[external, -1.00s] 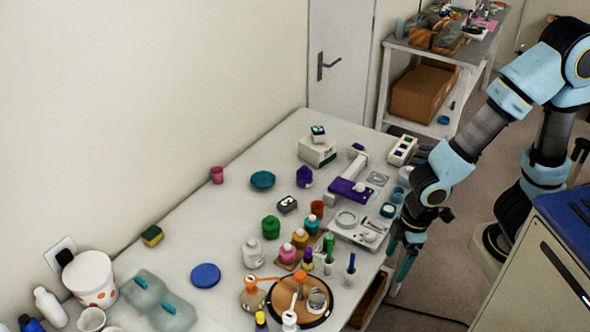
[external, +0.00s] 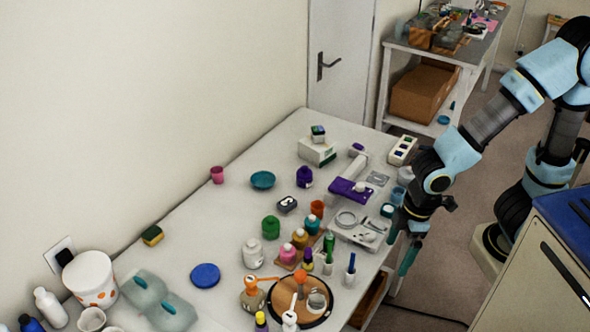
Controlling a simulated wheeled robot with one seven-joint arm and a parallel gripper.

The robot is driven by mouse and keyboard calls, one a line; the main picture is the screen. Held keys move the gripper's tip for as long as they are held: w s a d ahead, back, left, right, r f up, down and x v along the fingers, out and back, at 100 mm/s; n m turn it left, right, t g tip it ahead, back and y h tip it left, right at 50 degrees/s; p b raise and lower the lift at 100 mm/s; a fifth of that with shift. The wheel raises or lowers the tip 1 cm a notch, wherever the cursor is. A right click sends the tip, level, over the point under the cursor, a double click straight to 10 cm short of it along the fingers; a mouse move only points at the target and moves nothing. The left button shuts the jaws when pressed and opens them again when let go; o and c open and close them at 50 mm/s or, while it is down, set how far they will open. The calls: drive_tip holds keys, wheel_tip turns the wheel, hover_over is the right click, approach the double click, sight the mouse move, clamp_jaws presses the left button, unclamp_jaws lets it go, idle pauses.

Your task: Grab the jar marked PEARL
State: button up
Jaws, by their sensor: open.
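No label is readable at this size, so I cannot confirm which jar says PEARL. A whitish jar (external: 252,254) stands upright on the table, left of a group of coloured jars. A green jar (external: 270,228) and a purple jar (external: 304,177) stand behind it, and a pink jar (external: 288,254) is to its right. My gripper (external: 400,250) points down at the table's right edge, well to the right of the jars. Its teal fingers are apart with nothing seen between them.
A round wooden board (external: 318,318) with orange-topped items is at the front. Small bottles (external: 350,268) stand near the right edge. A purple and white device (external: 348,189) is at the table's right side. A blue disc (external: 205,275) lies left, with clear table around it.

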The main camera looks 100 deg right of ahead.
drive_tip(key=w+d+f+m+t+y+b, duration=0.1)
drive_tip(key=w+d+m+t+y+b, duration=0.15)
drive_tip(key=w+d+m+b, duration=0.4)
drive_tip(key=w+d+f+m+t+y+b, duration=0.1)
drive_tip(key=w+d+m+y, duration=0.2)
drive_tip(key=w+m, duration=0.7)
drive_tip(key=w+d+r+m+t+b, duration=0.2)
drive_tip(key=w+d+m+t, duration=0.15)
drive_tip(key=d+m, duration=0.5)
drive_tip(key=w+d+r+m+t+b, duration=0.15)
drive_tip(key=d+m+t, duration=0.3)
drive_tip(key=d, duration=0.65)
approach(258, 242)
drive_tip(key=w, duration=0.2)
drive_tip(key=shift+m+g, duration=0.25)
drive_tip(key=shift+m, duration=0.1)
drive_tip(key=x, duration=0.1)
drive_tip(key=p+x, duration=0.1)
drive_tip(key=x, duration=0.3)
drive_tip(key=shift+w+a+f+p, duration=0.1)
drive_tip(key=shift+a+p, duration=0.25)
drive_tip(key=shift+p, duration=0.05)
drive_tip(key=p+x, duration=0.2)
drive_tip(key=x, duration=0.3)
drive_tip(key=shift+d+f+p, duration=0.1)
drive_tip(key=shift+p, duration=0.25)
